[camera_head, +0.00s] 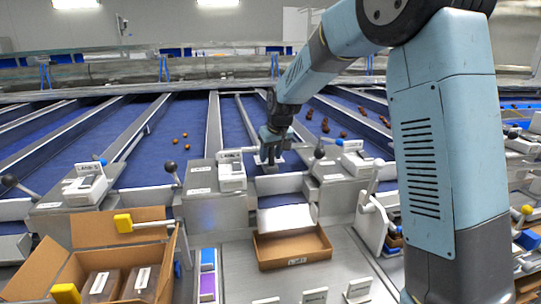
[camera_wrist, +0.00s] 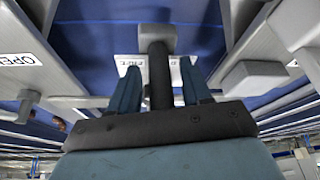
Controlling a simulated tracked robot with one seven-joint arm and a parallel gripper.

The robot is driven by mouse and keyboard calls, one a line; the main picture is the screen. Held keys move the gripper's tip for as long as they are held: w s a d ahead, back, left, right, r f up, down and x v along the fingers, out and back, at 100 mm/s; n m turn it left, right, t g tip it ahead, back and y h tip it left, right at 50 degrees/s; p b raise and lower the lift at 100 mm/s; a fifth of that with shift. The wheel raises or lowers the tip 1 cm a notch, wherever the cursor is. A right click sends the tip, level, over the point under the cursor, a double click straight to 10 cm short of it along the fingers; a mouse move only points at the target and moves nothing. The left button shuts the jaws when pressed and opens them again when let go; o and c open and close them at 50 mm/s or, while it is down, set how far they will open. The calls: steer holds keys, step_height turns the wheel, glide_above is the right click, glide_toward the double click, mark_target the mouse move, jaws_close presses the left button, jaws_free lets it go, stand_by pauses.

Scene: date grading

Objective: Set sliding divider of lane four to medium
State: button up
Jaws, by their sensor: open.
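My gripper (camera_head: 272,150) hangs over the front of a blue lane in the middle of the head view. In the wrist view its two blue fingers (camera_wrist: 160,88) are apart, one on each side of a dark upright handle (camera_wrist: 158,75) with a grey block at its end. I cannot tell whether they touch it. A pale labelled plate (camera_wrist: 185,68) lies behind the handle; its text is not readable. A thin grey divider bar (camera_head: 245,122) runs along this lane towards the handle. The lane's number and the divider's setting cannot be read.
Grey housings with black-knobbed levers (camera_head: 171,167) flank the lane front; one wrist-view label reads OPEN (camera_wrist: 18,60). A shallow cardboard tray (camera_head: 292,262) lies below the chute (camera_head: 285,219). An open carton (camera_head: 110,262) stands front left. Dates lie on neighbouring lanes.

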steer(key=v, duration=1.3)
steer(key=shift+r, duration=0.25)
steer(key=shift+s, duration=0.15)
steer(key=s+d+r+m+t+h, duration=0.1)
steer(key=s+d+r+m, duration=0.2)
steer(key=s+d, duration=1.2)
steer(key=s+d+f+m, duration=0.1)
steer(key=s+d+f, duration=0.1)
steer(key=s, duration=0.7)
steer(key=s+d+f+m+h, duration=0.1)
steer(key=s+d+f, duration=0.2)
steer(key=s, duration=0.7)
steer(key=shift+d+t, duration=0.2)
steer(key=shift+t, duration=0.1)
steer(key=shift+o, duration=0.2)
steer(key=shift+s, duration=0.15)
